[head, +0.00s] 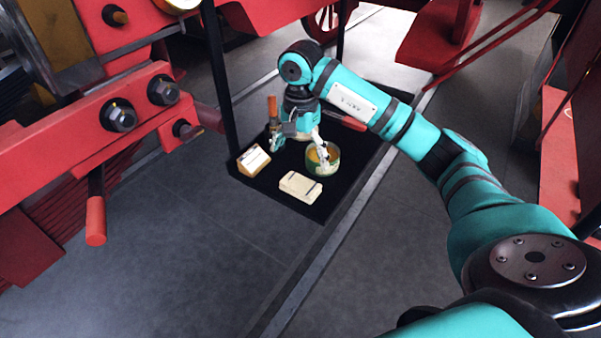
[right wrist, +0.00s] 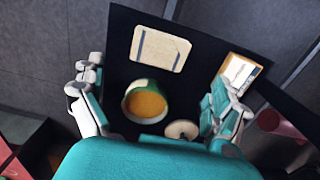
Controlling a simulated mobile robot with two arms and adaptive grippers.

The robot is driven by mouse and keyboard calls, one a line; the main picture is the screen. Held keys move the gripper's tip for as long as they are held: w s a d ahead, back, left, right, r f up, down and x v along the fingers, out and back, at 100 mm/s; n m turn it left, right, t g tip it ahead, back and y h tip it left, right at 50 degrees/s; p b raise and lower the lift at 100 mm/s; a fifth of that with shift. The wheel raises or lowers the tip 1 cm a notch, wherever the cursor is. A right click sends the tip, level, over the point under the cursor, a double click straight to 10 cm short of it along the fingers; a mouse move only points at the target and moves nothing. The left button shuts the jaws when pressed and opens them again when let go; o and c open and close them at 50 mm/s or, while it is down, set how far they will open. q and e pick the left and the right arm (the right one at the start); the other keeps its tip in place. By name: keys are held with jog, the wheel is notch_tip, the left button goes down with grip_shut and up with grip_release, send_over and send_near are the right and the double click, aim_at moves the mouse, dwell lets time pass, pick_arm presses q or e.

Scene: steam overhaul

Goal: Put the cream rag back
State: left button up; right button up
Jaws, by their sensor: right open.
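A flat cream piece (head: 300,187), which looks like the folded cream rag, lies near the front corner of a black tray (head: 318,211). It also shows in the right wrist view (right wrist: 160,48), flat and with thin dark lines on it. My right gripper (head: 300,146) is open above the tray, pointing down, behind the rag in the head view. Its fingers stand wide apart in the right wrist view (right wrist: 155,92), with nothing held between them. The rag lies beyond the fingertips, apart from them. My left gripper is not in view.
A green tin (head: 323,158) with yellow-orange contents stands behind the rag, close to my right fingers. A wooden block with a white card (head: 253,160) sits at the tray's left. A pale disc (right wrist: 182,129) lies beside the tin. Thin black posts (head: 220,85) rise at the tray's edge.

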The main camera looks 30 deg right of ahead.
jog(key=shift+r, duration=1.25)
